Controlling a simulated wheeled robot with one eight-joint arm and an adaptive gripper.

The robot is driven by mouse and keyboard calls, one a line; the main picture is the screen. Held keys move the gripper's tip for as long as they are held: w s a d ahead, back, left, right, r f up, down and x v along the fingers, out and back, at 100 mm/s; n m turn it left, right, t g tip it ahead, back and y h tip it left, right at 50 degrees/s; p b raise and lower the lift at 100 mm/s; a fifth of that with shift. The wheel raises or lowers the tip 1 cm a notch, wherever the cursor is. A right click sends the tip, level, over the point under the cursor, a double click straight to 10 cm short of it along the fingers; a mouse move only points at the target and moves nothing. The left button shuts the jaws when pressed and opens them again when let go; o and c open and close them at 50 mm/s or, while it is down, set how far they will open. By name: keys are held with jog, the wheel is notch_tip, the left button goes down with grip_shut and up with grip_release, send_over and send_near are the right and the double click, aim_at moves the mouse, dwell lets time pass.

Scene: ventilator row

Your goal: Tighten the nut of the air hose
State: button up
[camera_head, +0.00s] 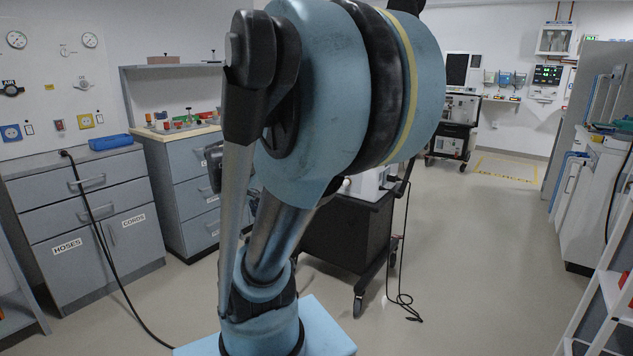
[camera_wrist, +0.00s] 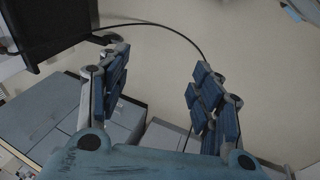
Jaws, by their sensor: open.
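In the head view my arm fills the middle, and I cannot make out the gripper there. No nut can be made out in either view. A black hose or cable (camera_head: 103,240) runs from the top of the left cabinet down to the floor; I cannot tell whether it is the air hose. A wall outlet marked AIR (camera_head: 11,89) is at the far left. A thin black line (camera_wrist: 165,27) arcs past the fingertips in the wrist view.
Grey cabinets labelled HOSES and CORDS (camera_head: 120,244) stand at the left, with a blue tray (camera_head: 110,142) on top. A black wheeled cart (camera_head: 345,240) stands behind my arm. A white shelf rack (camera_head: 606,305) is at the right. Floor (camera_head: 470,250) between is clear.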

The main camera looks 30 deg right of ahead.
jog(key=w+d+r+n+t+h, duration=0.1)
jog(key=w+d+n+h, duration=0.45)
jog(key=w+d, duration=0.7)
jog(key=w+d+r+n+t+h, duration=0.1)
jog(key=w+d+n+h, duration=0.2)
jog(key=w+d+n, duration=0.9)
jog(key=w+d+f+n+t+h, duration=0.2)
jog(key=w+d+f+n+h, duration=0.3)
jog(key=w+d+f+n, duration=0.7)
jog(key=shift+m, duration=0.85)
jog(key=x, duration=0.6)
jog(key=w+f+x, duration=0.1)
jog(key=x, duration=1.1)
jog(key=shift+w+a+f, duration=0.1)
jog(key=shift+w+f, duration=0.25)
jog(key=shift+w, duration=0.05)
jog(key=c, duration=1.1)
